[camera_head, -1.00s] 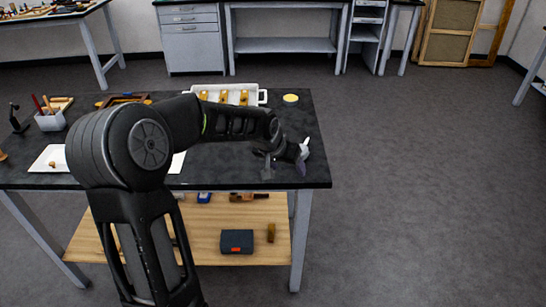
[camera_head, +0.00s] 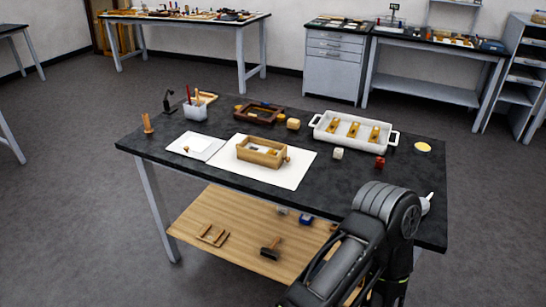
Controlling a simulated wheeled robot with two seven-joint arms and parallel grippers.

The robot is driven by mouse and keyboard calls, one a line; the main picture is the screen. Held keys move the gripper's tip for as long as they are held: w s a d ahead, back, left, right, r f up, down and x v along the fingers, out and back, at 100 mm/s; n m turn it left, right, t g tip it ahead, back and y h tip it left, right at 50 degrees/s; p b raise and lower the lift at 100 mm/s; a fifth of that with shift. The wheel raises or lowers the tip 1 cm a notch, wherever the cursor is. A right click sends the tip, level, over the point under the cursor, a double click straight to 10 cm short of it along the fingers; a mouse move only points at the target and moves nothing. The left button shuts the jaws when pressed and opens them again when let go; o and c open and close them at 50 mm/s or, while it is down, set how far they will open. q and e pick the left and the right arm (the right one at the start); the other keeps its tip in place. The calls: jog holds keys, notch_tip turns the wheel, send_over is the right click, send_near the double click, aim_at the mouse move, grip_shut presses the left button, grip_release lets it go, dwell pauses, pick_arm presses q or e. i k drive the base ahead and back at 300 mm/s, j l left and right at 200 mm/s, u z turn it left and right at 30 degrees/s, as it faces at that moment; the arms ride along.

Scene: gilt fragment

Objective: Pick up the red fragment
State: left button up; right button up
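The red fragment (camera_head: 380,162) is a small dark red block. It lies on the black tabletop (camera_head: 330,190), in front of the white tray and left of the round yellow-topped item. One dark arm of mine reaches in from the lower right over the table's front right corner. It hides that part of the table. Neither gripper shows in the head view, and nothing touches the red fragment.
A white two-handled tray (camera_head: 317,134) with gold pieces stands behind the fragment. A pale block (camera_head: 338,153) and a yellow-topped round item (camera_head: 422,147) flank it. A wooden box (camera_head: 263,152) sits on a white sheet (camera_head: 295,175). A white-tipped item (camera_head: 427,203) shows beside my arm.

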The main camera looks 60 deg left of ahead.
aim_at(380, 163)
jog(key=i, duration=0.5)
jog(key=u, duration=2.45)
